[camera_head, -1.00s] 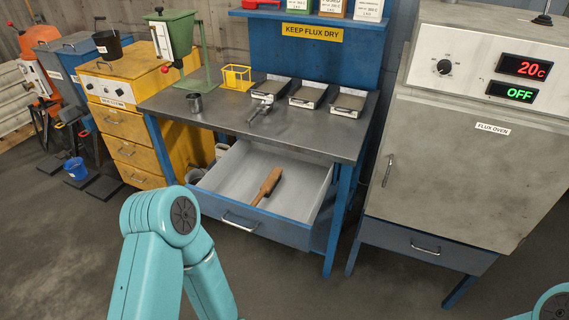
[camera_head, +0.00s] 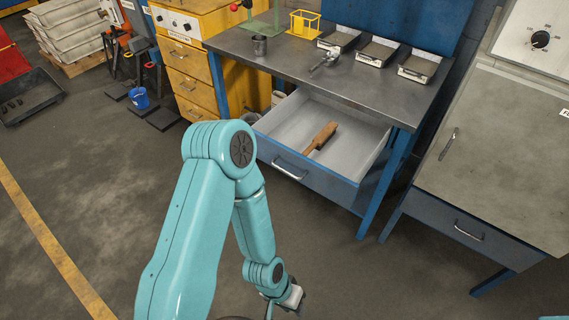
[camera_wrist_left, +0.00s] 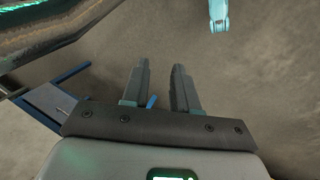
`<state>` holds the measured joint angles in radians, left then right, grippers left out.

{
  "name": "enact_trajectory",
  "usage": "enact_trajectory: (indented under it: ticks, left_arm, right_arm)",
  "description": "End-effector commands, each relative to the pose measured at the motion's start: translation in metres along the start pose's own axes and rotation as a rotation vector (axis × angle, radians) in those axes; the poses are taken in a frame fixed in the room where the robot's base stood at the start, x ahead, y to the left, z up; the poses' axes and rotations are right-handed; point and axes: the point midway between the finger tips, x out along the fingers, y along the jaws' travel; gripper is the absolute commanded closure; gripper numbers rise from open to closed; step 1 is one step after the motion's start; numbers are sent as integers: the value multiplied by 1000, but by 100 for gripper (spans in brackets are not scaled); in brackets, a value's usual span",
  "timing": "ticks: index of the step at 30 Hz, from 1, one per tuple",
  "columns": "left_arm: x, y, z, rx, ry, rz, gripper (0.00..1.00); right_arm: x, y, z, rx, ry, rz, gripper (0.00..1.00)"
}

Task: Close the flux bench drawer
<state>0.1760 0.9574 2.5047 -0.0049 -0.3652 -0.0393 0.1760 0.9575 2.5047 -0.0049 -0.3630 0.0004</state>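The flux bench drawer (camera_head: 338,179) is pulled out below the blue workbench with the grey top (camera_head: 300,68). Its blue front has a metal bar handle (camera_head: 290,168), and a wooden-handled brush (camera_head: 321,137) lies inside. My left arm stands in front of the drawer. My left gripper (camera_head: 291,299) is low at the bottom of the head view, in front of the drawer and apart from it. In the left wrist view its two fingers (camera_wrist_left: 160,78) are spread with nothing held between them. My right gripper is out of view.
A grey oven (camera_head: 500,150) on a blue stand with its own handled drawer (camera_head: 462,229) stands right of the bench. A yellow cabinet (camera_head: 190,65) stands left. The floor before the bench is clear.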

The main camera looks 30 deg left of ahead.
Motion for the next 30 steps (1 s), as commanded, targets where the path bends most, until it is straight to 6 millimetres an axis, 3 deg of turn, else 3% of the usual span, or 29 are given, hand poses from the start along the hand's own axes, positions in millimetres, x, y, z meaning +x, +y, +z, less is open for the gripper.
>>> enact_trajectory:
  ticks: [1, 2, 5, 7, 9, 11, 13, 15, 18, 22, 25, 30]
  left_arm:
    - [0, 0, -3, 59, 13, 1, 89]
    - [0, 1, -6, 121, 28, 5, 99]
    - [-1, 14, -36, 483, 149, 37, 100]
    - [-12, 25, -83, 813, 328, 34, 100]
    - [-30, 21, -136, 1106, 539, -35, 100]
    - [-55, 5, -179, 1331, 718, -152, 100]
    - [-96, -30, -222, 1572, 898, -368, 100]
    - [-140, -78, -245, 1757, 998, -628, 100]
    - [-192, -149, -248, 1849, 993, -913, 100]
    - [-229, -216, -232, 1787, 904, -1098, 100]
    - [-236, -237, -224, 1752, 870, -1136, 100]
    - [-231, -240, -236, 1743, 865, -1131, 100]
  right_arm:
    - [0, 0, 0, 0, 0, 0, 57]
    - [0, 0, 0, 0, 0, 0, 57]
    - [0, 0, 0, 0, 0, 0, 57]
    - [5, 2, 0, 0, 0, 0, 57]
    - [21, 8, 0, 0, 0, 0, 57]
    - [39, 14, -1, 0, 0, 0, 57]
    - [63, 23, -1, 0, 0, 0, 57]
    - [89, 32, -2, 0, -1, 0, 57]
    - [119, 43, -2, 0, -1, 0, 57]
    - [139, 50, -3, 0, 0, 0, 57]
    - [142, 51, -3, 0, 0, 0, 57]
    - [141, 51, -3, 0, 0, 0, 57]
